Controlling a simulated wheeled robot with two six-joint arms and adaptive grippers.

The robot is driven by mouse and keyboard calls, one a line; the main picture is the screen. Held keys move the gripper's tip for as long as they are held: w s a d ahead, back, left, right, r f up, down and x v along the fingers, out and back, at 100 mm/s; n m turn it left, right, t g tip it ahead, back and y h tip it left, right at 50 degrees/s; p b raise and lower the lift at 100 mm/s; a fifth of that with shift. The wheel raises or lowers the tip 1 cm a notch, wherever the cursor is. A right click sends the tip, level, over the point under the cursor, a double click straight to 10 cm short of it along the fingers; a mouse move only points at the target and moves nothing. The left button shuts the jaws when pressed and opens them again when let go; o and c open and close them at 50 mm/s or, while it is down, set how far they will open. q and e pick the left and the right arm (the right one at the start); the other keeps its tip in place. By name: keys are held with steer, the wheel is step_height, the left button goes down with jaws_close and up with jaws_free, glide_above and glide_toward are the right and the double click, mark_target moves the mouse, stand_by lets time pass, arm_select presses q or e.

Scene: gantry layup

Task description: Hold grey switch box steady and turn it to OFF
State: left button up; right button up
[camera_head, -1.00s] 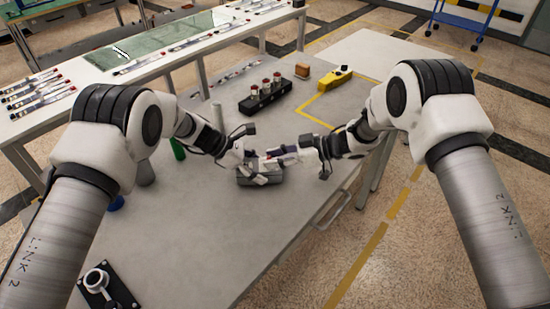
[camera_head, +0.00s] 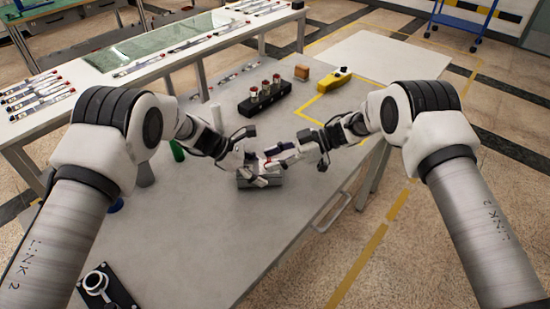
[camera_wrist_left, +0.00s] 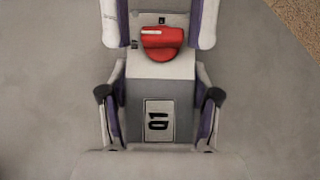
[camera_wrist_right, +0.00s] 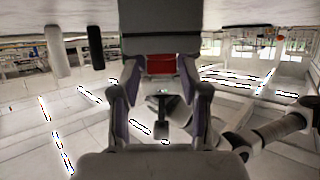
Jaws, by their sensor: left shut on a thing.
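The grey switch box (camera_head: 262,183) lies on the table in the middle of the head view, partly hidden by both grippers. In the left wrist view the box (camera_wrist_left: 160,92) shows a red knob (camera_wrist_left: 162,44) with a white mark toward its left, and a label on its near face. My left gripper (camera_head: 250,172) is shut on the box, a finger on each side. My right gripper (camera_head: 274,158) is open; its fingertips flank the knob with small gaps in the left wrist view (camera_wrist_left: 161,30). The red knob (camera_wrist_right: 160,65) also shows between the right fingers in the right wrist view.
A black block with several red-topped pegs (camera_head: 265,99), a brown cube (camera_head: 301,72) and a yellow device (camera_head: 335,79) stand farther back. A green cylinder (camera_head: 177,151) is at left. A black plate (camera_head: 118,292) is near front left. The front tabletop is mostly clear.

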arm_select(q)
steer(key=shift+w, duration=0.1)
steer(key=shift+a, duration=0.1)
arm_select(e)
steer(key=v, duration=1.2)
arm_select(q)
steer(key=o, duration=1.6)
steer(key=shift+c, duration=0.2)
steer(key=shift+r, duration=0.15)
